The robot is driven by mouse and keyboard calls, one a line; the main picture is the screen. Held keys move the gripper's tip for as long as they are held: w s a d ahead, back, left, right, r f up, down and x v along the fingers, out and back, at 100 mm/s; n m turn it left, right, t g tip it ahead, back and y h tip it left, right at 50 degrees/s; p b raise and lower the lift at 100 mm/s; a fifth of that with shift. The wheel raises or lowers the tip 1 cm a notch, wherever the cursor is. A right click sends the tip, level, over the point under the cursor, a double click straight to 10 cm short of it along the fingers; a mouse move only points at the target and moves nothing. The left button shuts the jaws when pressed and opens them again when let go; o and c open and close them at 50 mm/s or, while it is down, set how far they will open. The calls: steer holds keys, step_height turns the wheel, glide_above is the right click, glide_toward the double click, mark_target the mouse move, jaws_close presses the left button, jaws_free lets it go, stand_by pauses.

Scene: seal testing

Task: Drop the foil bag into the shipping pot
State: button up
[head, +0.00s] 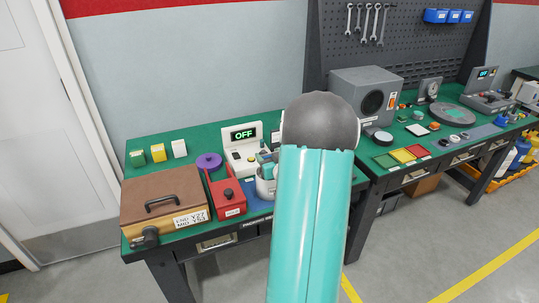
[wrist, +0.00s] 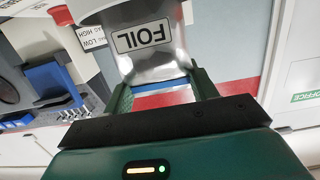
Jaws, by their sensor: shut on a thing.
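In the wrist view, the foil bag (wrist: 150,66) is silvery, with a label reading FOIL that appears upside down. My gripper (wrist: 160,92) has its two green fingers closed on the bag, one on each side.
A grey speaker-like box (head: 364,95) stands on the right bench.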

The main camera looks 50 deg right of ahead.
steer(key=shift+f, duration=1.1)
steer(key=shift+r, duration=0.1)
steer(key=o, duration=1)
steer(key=shift+r, duration=4)
